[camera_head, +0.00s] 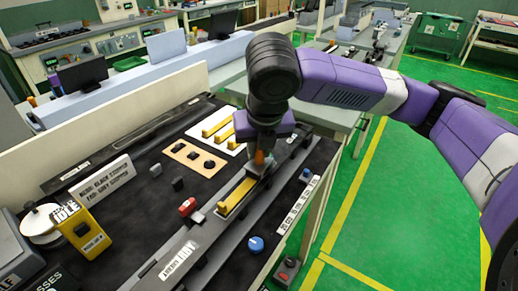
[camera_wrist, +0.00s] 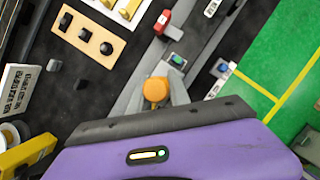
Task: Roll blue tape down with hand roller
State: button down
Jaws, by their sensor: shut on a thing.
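My gripper (camera_head: 262,170) points down over the grey rail on the black bench, at the far end of a yellow strip (camera_head: 236,197). It is shut on an orange-topped tool (camera_head: 260,157), which looks like the hand roller. In the wrist view the tool's round orange top (camera_wrist: 156,89) sits between the grey fingers (camera_wrist: 158,98); its lower end is hidden. A small dark piece with a green-blue top (camera_wrist: 177,60) lies just ahead of the fingers. I cannot make out the blue tape for certain.
A wooden plate with dark knobs (camera_head: 195,158) and a white plate with yellow strips (camera_head: 215,131) lie left of the rail. A red clip (camera_head: 187,207) and a blue knob (camera_head: 256,243) are nearer. A yellow sign (camera_head: 82,232) stands at left. Green floor (camera_head: 400,220) is right.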

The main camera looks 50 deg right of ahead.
jog(key=shift+s+a+f, duration=0.1)
jog(key=shift+f, duration=0.1)
jog(key=shift+s+a+p, duration=0.15)
jog(key=shift+a+p, duration=0.85)
jog(key=shift+a, duration=3.45)
notch_tip(320, 180, up, 8)
jog(key=p, duration=0.7)
jog(key=shift+r, duration=0.2)
